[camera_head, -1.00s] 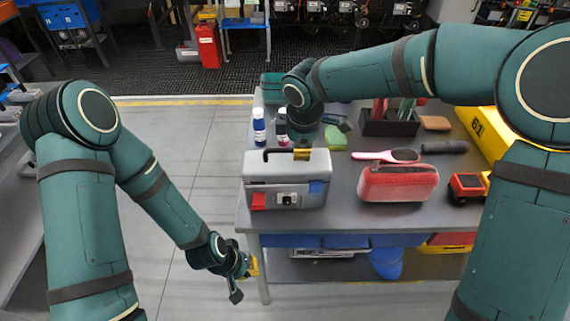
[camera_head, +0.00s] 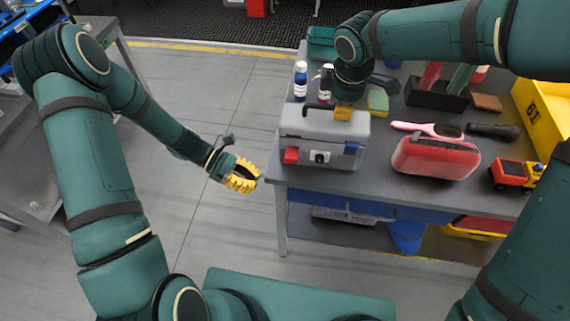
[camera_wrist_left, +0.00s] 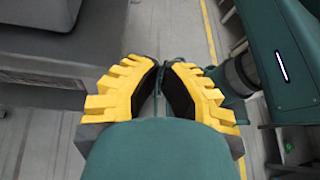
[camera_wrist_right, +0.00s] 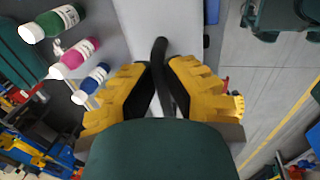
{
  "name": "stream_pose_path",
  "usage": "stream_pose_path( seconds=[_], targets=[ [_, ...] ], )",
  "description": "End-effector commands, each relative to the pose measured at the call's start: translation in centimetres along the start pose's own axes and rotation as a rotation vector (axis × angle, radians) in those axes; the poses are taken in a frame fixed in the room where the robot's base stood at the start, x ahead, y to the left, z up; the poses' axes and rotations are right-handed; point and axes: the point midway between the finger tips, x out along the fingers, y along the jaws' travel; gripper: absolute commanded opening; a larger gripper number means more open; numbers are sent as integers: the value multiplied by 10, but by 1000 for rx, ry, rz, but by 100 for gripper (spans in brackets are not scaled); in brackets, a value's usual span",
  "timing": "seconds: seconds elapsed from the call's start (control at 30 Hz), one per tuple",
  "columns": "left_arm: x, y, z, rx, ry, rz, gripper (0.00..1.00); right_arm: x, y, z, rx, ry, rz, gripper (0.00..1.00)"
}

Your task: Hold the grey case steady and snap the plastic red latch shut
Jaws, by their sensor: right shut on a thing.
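The grey case (camera_head: 323,129) stands upright near the table's left front edge. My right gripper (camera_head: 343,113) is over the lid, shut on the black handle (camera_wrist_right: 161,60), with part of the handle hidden. My left gripper (camera_head: 254,177) is left of the table corner, apart from the case. Its fingertips (camera_wrist_left: 163,65) look closed together with nothing between them.
Bottles (camera_head: 300,81) stand behind the case. A red pouch (camera_head: 436,157), a pink brush (camera_head: 420,128) and a toy truck (camera_head: 512,174) lie to its right. The table's front left corner (camera_head: 277,177) is close to my left gripper.

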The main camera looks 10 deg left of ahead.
Motion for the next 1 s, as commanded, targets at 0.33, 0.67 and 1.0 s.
stream_pose_path(
  seconds=[0.33,0.67,1.0],
  targets=[
    [-30,24,26,-67,-128,96,0,5,-4,0,0,-3,-14,0],
    [-26,24,27,-67,-128,93,0,5,-4,0,0,-3,-14,0],
    [25,28,33,-67,-127,89,0,5,-4,0,0,-3,-14,0]
  ],
)
